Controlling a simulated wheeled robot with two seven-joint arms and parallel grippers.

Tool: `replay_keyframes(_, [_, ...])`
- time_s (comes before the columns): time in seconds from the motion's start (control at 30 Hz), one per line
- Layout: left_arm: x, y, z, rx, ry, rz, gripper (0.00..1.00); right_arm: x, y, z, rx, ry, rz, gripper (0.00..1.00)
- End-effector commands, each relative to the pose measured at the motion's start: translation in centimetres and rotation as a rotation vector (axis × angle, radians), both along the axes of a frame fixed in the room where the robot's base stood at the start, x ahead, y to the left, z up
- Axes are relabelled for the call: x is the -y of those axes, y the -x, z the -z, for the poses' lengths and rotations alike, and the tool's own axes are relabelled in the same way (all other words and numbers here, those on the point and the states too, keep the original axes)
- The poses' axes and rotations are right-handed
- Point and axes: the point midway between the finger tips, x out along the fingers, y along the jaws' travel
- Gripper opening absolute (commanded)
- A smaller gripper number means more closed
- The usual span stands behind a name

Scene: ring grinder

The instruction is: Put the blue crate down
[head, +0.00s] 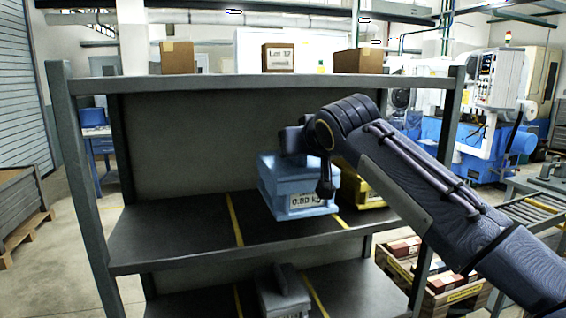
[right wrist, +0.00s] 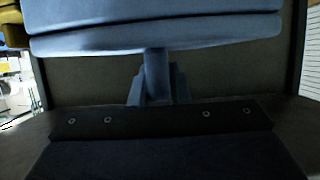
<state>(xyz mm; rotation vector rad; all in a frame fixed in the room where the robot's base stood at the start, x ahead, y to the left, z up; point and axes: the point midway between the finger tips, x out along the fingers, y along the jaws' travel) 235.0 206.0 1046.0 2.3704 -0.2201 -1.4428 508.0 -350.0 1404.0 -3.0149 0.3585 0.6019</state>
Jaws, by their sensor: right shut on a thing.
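The blue crate (head: 292,190), with a white label reading 0.80 kg, is in the middle bay of the shelf rack, over the dark middle shelf (head: 170,235). It sits between two yellow lines and looks upright. I cannot tell whether its bottom touches the shelf. My right gripper (head: 300,150) comes in from the right, above the crate, and is shut on it; the fingertips are mostly hidden. In the right wrist view, the crate (right wrist: 150,30) fills the top, with a blue post below it at the gripper (right wrist: 157,95). My left gripper is out of view.
A yellow crate (head: 365,190) stands close to the right, partly behind my arm. A grey crate (head: 283,295) is on the lower shelf. Cardboard boxes (head: 278,57) stand on the top shelf (head: 220,84). The middle shelf is clear to the left.

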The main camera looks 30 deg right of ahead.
Motion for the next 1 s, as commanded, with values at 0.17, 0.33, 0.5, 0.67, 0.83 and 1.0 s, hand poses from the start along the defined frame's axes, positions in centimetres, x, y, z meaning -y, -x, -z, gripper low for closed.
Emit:
replay_keyframes(0.17, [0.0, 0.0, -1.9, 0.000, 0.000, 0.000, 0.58, 1.0, -4.2, -0.5, 0.004, 0.000, -0.001, 0.00])
replay_keyframes(0.33, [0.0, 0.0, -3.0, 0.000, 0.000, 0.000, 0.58, 1.7, -7.2, -0.6, 0.006, 0.000, -0.001, 0.00])
replay_keyframes(0.5, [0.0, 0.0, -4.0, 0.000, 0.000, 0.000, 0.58, 2.3, -9.6, -0.5, 0.006, 0.001, -0.001, 0.00])
replay_keyframes(0.67, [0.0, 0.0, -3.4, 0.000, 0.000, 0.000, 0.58, 2.3, -9.3, 1.8, 0.006, 0.002, 0.000, 0.00])
replay_keyframes(0.83, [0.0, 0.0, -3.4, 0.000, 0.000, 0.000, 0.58, 2.2, -9.3, 2.8, 0.008, 0.002, -0.001, 0.00])
replay_keyframes(1.0, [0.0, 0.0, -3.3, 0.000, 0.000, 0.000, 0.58, 2.3, -9.3, 4.7, 0.005, 0.002, 0.000, 0.00])
